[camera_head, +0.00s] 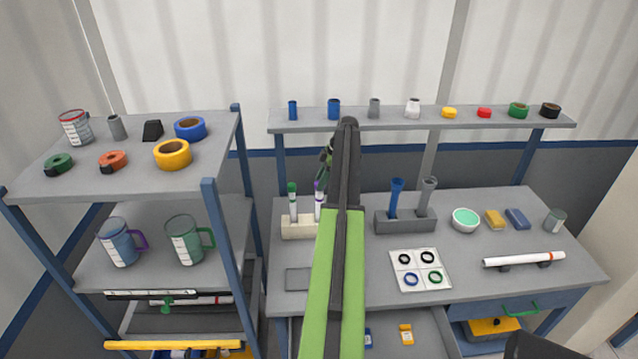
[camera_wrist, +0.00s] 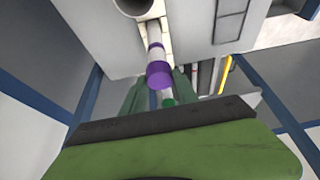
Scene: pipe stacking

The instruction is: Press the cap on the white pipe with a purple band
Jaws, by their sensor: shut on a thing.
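The white pipe (camera_head: 317,207) with a purple band stands upright in the cream rack (camera_head: 299,228), right of a white pipe with a green cap (camera_head: 292,188). In the wrist view, the pipe's purple band (camera_wrist: 155,45) and the larger purple cap (camera_wrist: 158,75) line up. My gripper (camera_head: 325,172) is above the pipe, and its dark green fingers (camera_wrist: 158,90) are shut on the purple cap. The cap is at the pipe's upper end; I cannot tell how far it is seated. My arm covers the rack's right side in the head view.
A grey holder (camera_head: 405,225) with two tubes stands right of the rack. A white tray (camera_head: 420,284) with several rings lies in front of it. A shelf (camera_head: 440,124) with small objects runs behind. A shelving unit (camera_head: 215,220) stands at the left.

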